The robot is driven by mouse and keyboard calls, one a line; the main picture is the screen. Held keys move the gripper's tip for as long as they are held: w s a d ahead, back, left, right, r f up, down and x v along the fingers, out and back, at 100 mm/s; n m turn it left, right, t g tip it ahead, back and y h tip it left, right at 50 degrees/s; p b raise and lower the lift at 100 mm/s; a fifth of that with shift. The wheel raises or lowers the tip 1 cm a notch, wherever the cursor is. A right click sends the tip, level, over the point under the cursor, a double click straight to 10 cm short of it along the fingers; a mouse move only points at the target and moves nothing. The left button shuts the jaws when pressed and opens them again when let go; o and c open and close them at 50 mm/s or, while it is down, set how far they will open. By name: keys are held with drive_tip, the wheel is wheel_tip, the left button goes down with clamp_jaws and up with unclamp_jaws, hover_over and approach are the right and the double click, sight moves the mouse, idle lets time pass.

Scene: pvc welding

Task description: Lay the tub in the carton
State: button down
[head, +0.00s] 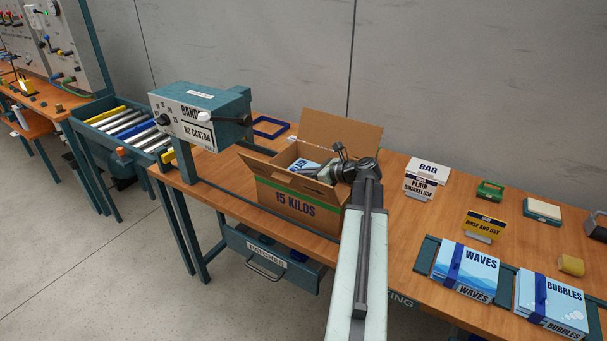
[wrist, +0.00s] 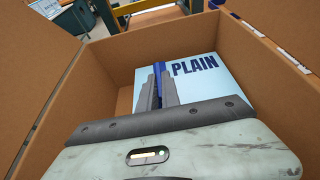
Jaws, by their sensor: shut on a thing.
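The open carton (head: 275,198), marked 15 KILOS, stands on the bench with its flaps up. Inside it is a pale blue tub (head: 303,167) with a blue strip. In the wrist view the tub (wrist: 200,80) shows the word PLAIN on its top. My gripper (head: 324,174) reaches into the carton from the right. In the wrist view my gripper (wrist: 158,88) is shut on the blue strip of the tub. The tub is within the carton walls (wrist: 265,75). Its underside is hidden, so I cannot tell whether it touches the carton floor.
A teal banding machine (head: 205,115) marked NO CARTON stands left of the carton. Tubs marked WAVES (head: 463,270) and BUBBLES (head: 550,300) sit at the right. Rollers (head: 130,125) lie at far left.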

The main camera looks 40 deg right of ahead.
drive_tip(key=c, duration=1.6)
unclamp_jaws()
drive_tip(key=shift+o, duration=0.2)
drive_tip(key=shift+r+p, duration=0.3)
drive_tip(key=shift+p, duration=0.05)
drive_tip(key=shift+r+p, duration=0.65)
drive_tip(key=p+v, duration=0.3)
drive_tip(key=v, duration=0.8)
drive_tip(key=shift+s+p, duration=0.4)
drive_tip(key=shift+s, duration=0.05)
drive_tip(key=shift+d+f, duration=0.1)
